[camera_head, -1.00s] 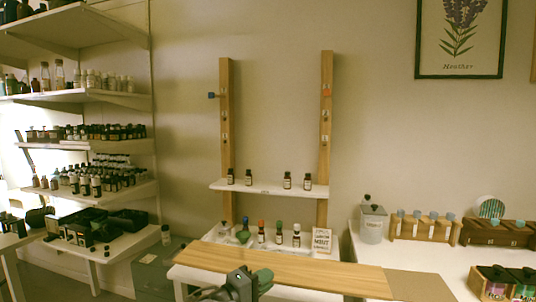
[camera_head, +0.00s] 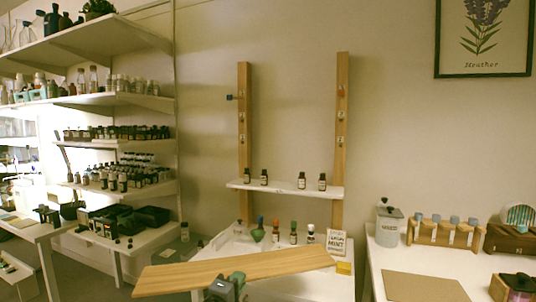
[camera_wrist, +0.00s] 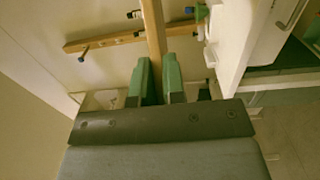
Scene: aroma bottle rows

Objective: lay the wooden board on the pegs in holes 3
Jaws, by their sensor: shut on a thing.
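The wooden board (camera_head: 285,263) is long, light brown and held in the air low in the head view, its right end higher than its left. My gripper (camera_head: 230,284) is shut on it near its middle. In the wrist view the green fingers (camera_wrist: 158,82) pinch the board (camera_wrist: 153,30), seen as a narrow strip. The left post (camera_head: 244,140) has a dark blue peg (camera_head: 231,97) near its top. The right post (camera_head: 341,150) has a red-orange peg (camera_head: 341,92) at about the same height. Small markers run down both posts; their numbers are too small to read.
A white shelf (camera_head: 290,190) with several dark bottles joins the posts lower down. Bottles and a mint sign (camera_head: 337,243) stand on a white table behind the board. Loaded shelves (camera_head: 100,100) are at left; a side table (camera_head: 385,262) with a canister (camera_head: 389,222) is at right.

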